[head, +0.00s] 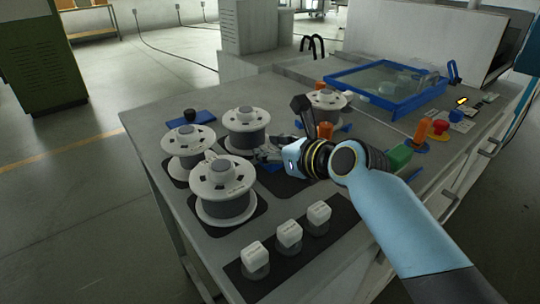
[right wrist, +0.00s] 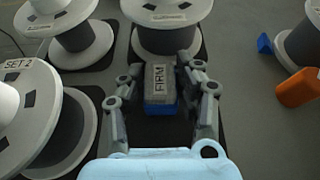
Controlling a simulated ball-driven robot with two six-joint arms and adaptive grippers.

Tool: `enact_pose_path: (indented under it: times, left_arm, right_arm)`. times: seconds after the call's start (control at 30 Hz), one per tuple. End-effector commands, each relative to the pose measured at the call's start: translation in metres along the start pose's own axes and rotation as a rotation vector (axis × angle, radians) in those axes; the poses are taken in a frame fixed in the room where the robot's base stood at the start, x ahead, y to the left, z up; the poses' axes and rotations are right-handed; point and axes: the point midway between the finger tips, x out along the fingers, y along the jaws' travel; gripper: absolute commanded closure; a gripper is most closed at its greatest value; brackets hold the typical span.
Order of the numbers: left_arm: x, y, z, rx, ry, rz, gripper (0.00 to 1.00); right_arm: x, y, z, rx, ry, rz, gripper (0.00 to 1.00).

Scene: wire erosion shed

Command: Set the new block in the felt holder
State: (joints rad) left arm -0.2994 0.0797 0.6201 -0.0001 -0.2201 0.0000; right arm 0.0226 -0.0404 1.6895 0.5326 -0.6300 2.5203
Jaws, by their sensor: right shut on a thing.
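My right gripper (head: 268,154) reaches in among the white spools in the head view. In the right wrist view its two fingers (right wrist: 163,88) are shut on a grey block marked FIRM (right wrist: 160,78). A blue part (right wrist: 160,109) shows at the block's near end; I cannot tell whether it belongs to the block or to a holder. A dark mat (right wrist: 160,134) lies below. Three pale labelled blocks stand on grey round bases at the table's front: left (head: 255,253), middle (head: 289,233) and right (head: 319,212). I cannot tell which thing is the felt holder. My left gripper is not in view.
Several white spools crowd the gripper, including a front one (head: 222,184), a left one (head: 188,146) and a back one (head: 246,128). A blue-rimmed tray (head: 393,103), a green block (head: 400,156) and a red button (head: 440,127) are on the right. Bare table (head: 340,270) shows at the front.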

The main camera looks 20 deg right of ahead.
Motion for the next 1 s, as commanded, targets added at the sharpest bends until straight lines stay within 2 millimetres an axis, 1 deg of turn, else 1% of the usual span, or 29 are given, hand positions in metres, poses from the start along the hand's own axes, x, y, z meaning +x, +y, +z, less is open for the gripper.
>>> enact_pose_path:
  times: [0.17, 0.27, 0.37, 0.47, 0.53, 0.7, 0.8, 0.9, 1.0]
  left_arm:
    - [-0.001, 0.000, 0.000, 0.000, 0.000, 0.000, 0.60]
    - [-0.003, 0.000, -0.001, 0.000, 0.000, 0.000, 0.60]
    - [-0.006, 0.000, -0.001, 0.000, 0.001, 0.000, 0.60]
    - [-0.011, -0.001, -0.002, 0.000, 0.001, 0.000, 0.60]
    - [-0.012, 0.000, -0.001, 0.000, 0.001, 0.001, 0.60]
    - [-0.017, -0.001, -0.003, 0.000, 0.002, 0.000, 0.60]
    - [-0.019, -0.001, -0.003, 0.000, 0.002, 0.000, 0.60]
    - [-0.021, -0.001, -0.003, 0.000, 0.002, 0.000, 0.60]
    - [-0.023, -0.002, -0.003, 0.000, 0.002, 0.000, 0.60]
  right_arm:
    - [-0.001, 0.000, 0.003, 0.000, -0.001, 0.000, 1.00]
    - [-0.004, 0.000, 0.010, -0.001, -0.003, 0.000, 1.00]
    - [-0.009, 0.000, 0.022, -0.002, -0.004, 0.000, 1.00]
    - [-0.017, 0.000, 0.043, -0.002, -0.007, 0.000, 1.00]
    - [-0.034, -0.008, 0.042, -0.006, 0.000, -0.002, 1.00]
    - [-0.077, -0.022, 0.049, -0.008, 0.001, -0.001, 1.00]
    - [-0.099, -0.030, 0.053, -0.009, 0.002, 0.000, 1.00]
    - [-0.117, -0.036, 0.056, -0.008, 0.002, 0.001, 1.00]
    - [-0.129, -0.041, 0.058, -0.005, 0.002, 0.000, 1.00]
